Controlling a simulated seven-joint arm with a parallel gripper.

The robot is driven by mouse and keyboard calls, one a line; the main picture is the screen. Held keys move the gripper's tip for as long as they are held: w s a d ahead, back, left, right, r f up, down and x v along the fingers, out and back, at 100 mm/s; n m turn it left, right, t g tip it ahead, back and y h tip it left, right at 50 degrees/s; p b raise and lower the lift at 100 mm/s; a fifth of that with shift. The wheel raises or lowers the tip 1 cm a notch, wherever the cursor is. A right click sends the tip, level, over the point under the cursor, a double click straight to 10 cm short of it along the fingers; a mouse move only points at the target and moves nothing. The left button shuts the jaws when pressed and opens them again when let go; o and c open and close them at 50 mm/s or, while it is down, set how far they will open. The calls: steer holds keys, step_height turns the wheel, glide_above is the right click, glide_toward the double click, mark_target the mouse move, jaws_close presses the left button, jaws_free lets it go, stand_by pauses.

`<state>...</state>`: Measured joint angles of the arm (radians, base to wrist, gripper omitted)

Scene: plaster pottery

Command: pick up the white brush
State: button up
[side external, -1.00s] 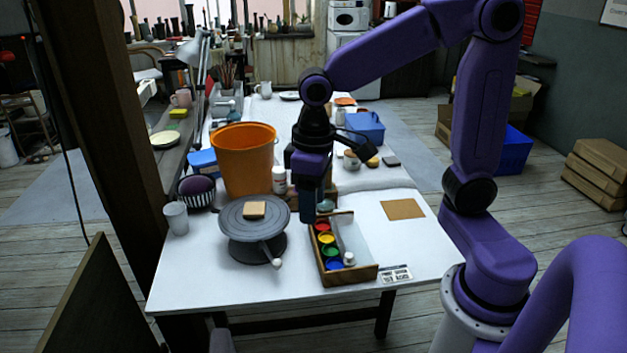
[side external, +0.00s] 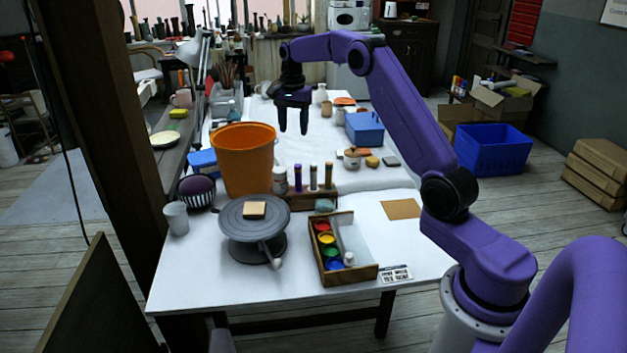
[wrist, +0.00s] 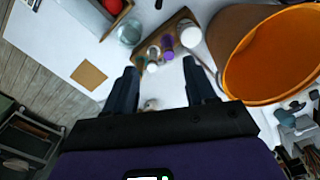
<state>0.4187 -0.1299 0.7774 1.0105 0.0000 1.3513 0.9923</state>
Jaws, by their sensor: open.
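A wooden rack (side external: 300,201) stands behind the turntable and holds several upright sticks. A pale grey-white stick (side external: 313,178) stands in it between a purple one (side external: 297,178) and an olive-brown one (side external: 328,176); it may be the white brush, but its shape is too small to tell. The rack also shows in the wrist view (wrist: 121,61), with the sticks seen from above near the fingertips. My gripper (side external: 293,131) is open, empty and pointing down, above and behind the rack, apart from the sticks. Its two fingers also show in the wrist view (wrist: 160,66).
An orange bucket (side external: 243,165) stands left of the rack, close to a white bottle (side external: 280,181). A grey turntable (side external: 252,232) bears a tan block. A wooden paint box (side external: 366,273) lies at front right. The tabletop around the brown square (side external: 401,209) is clear.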

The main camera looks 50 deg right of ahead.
mark_target(314, 164)
steer(key=d+f+m, duration=0.2)
steer(key=d+m, duration=0.1)
steer(key=d, duration=0.5)
steer(key=f, duration=1.1)
steer(key=s+f, duration=0.1)
steer(key=f, duration=0.5)
jaws_close()
